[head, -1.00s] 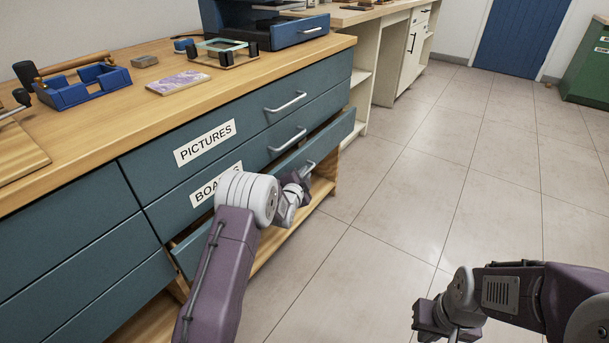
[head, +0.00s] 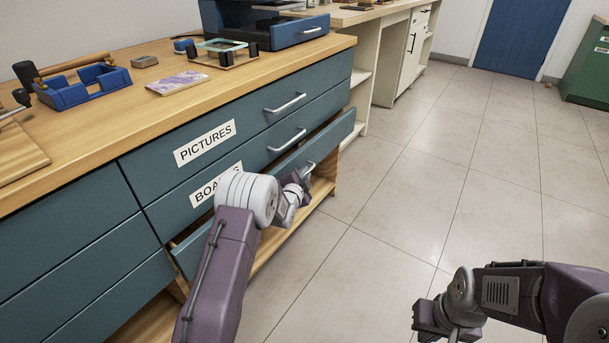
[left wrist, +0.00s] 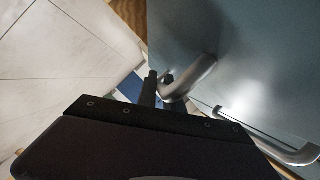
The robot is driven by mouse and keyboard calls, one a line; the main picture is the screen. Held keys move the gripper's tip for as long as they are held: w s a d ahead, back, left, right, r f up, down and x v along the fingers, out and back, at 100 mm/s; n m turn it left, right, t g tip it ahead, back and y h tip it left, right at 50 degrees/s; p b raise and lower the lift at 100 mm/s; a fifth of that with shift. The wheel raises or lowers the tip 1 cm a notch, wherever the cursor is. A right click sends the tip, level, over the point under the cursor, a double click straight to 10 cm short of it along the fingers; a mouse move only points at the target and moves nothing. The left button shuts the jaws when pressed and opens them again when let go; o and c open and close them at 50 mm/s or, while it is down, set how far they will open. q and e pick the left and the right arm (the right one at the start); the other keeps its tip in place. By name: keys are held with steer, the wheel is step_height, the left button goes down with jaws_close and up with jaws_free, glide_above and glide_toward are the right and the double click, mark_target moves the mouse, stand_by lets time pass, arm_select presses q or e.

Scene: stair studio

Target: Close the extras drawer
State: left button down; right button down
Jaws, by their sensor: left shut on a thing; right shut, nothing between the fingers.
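The lowest teal drawer (head: 335,142) in the right-hand column is pulled part way out, its front standing clear of the two drawers above. Its label is hidden behind my left arm, so I cannot read which drawer it is. My left gripper (head: 303,184) is at this drawer's front, shut on its silver handle (left wrist: 196,74). In the left wrist view the fingers (left wrist: 157,88) are at the handle bar, against the teal front (left wrist: 235,50). My right gripper (head: 430,318) is shut and empty, over the floor at lower right.
The PICTURES drawer (head: 235,127) and the partly covered drawer below it (head: 245,163) are shut. The wooden worktop (head: 110,115) holds a blue holder (head: 85,88) and a purple-patterned tile (head: 178,82). A wooden lower shelf (head: 320,190) lies under the drawer. The tiled floor (head: 400,200) is clear.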

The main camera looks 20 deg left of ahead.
stand_by(0.6)
arm_select(q)
steer(key=a, duration=0.1)
steer(key=w+a, duration=0.1)
steer(key=a, duration=0.2)
steer(key=shift+w, duration=0.25)
steer(key=shift+a+r, duration=0.1)
steer(key=c, duration=1.8)
jaws_free()
steer(key=shift+a, duration=0.1)
steer(key=shift+o, duration=0.2)
